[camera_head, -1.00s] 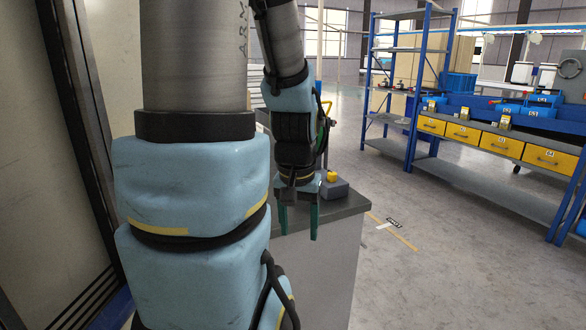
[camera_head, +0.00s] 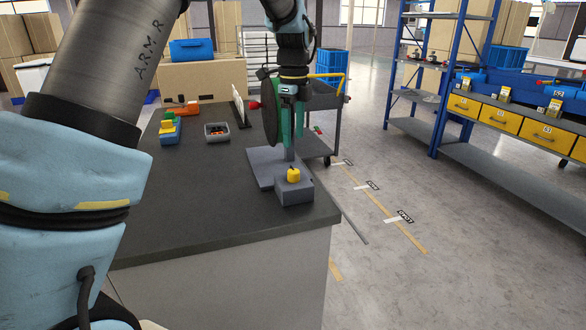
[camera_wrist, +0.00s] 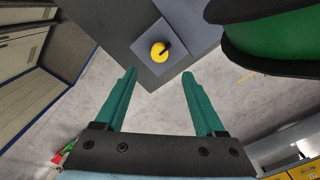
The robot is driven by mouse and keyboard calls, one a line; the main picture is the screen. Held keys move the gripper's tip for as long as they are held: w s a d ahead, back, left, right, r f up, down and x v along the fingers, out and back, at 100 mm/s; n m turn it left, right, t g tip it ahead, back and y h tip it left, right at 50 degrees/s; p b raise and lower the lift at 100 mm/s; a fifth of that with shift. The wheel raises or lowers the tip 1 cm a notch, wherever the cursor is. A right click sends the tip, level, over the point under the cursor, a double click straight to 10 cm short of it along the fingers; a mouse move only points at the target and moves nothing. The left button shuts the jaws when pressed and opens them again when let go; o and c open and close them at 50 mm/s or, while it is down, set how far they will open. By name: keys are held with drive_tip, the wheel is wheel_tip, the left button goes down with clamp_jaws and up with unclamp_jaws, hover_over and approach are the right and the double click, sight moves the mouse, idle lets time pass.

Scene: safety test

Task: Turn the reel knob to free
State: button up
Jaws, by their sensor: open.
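The yellow knob (camera_head: 293,175) sits on top of a grey box (camera_head: 296,191) at the near right corner of the dark table. The reel (camera_head: 271,112), a dark and green disc, stands upright on a grey base plate behind the box. My gripper (camera_head: 291,122) points down with teal fingers, beside the reel and above and behind the knob. In the wrist view my gripper (camera_wrist: 157,88) is open and empty.
The dark table top (camera_head: 200,210) is mostly bare at the front. A small grey tray (camera_head: 217,132) and a blue box with coloured parts (camera_head: 169,130) stand farther back. A cart (camera_head: 325,110) stands behind the table; floor is free at the right.

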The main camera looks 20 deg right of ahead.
sight(293, 170)
wheel_tip(293, 170, down, 10)
drive_tip(key=shift+s+f+p, duration=0.1)
drive_tip(key=shift+p, duration=0.75)
clamp_jaws()
